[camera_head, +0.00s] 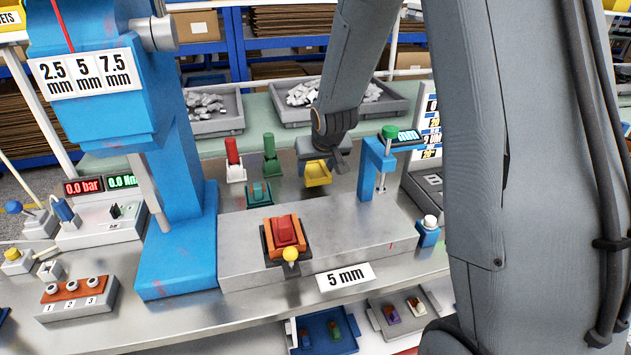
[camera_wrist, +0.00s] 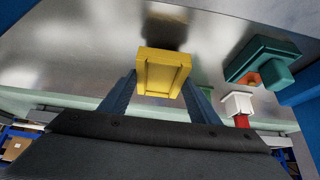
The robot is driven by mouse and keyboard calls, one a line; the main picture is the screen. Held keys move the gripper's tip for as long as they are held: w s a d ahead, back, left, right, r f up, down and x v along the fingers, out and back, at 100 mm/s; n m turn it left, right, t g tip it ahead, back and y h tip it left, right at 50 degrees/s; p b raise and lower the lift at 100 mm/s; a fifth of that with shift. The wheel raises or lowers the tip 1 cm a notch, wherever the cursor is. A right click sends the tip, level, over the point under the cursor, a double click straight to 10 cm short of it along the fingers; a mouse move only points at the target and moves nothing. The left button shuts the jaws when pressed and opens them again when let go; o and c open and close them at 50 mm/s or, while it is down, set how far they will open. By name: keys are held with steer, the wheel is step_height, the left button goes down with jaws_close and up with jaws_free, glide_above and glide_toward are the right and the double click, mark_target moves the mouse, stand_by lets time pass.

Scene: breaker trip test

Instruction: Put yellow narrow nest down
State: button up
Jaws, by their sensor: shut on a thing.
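The yellow narrow nest (camera_head: 318,174) is a small open yellow block. It is held by my gripper (camera_head: 321,158) above the metal bench, behind the grey block with the 5 mm label. In the wrist view the yellow nest (camera_wrist: 163,72) sits between the two blue fingers of my gripper (camera_wrist: 160,88), which is shut on it. A dark blurred patch lies on the bench behind it in that view. The gap between nest and bench is hard to judge.
A teal nest (camera_head: 259,193) stands to the left, with red (camera_head: 233,160) and green (camera_head: 270,155) upright pieces behind it. A blue gauge stand (camera_head: 372,165) is close on the right. A red breaker (camera_head: 285,233) sits in an orange nest in front.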

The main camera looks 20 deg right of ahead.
mark_target(317, 175)
steer(key=shift+f, duration=1.6)
steer(key=shift+f+b, duration=0.2)
steer(key=shift+b, duration=0.1)
steer(key=o, duration=1.3)
steer(key=shift+s+r, duration=0.15)
steer(key=shift+r, duration=0.35)
steer(key=shift+p+v, duration=2.4)
steer(key=shift+v, duration=3.25)
